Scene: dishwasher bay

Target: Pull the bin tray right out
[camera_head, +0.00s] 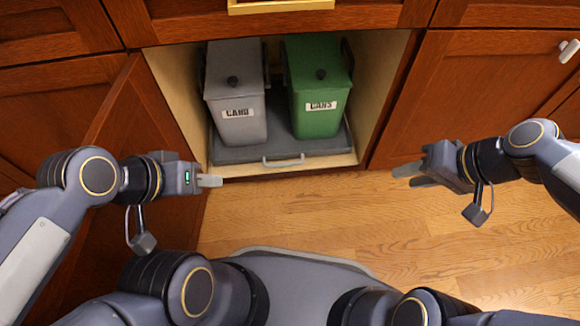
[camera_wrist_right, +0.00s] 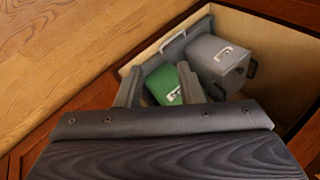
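The grey bin tray (camera_head: 238,154) sits inside the open cabinet, with a light handle (camera_head: 283,161) on its front edge. A grey bin (camera_head: 236,80) and a green bin (camera_head: 317,75) labelled CANS stand on it. My left gripper (camera_head: 210,181) is left of the handle and apart from it; only one finger shows clearly. My right gripper (camera_head: 408,176) is open and empty, right of the handle and away from it. In the right wrist view its fingers (camera_wrist_right: 160,88) are spread, with the green bin (camera_wrist_right: 175,86) and grey bin (camera_wrist_right: 218,62) beyond.
A wooden door (camera_head: 140,130) stands swung open at the cabinet's left side, close to my left arm. Closed cabinet fronts (camera_head: 470,95) are on the right, and a drawer with a yellow handle (camera_head: 280,5) is above. The wooden floor (camera_head: 310,215) before the tray is clear up to my base.

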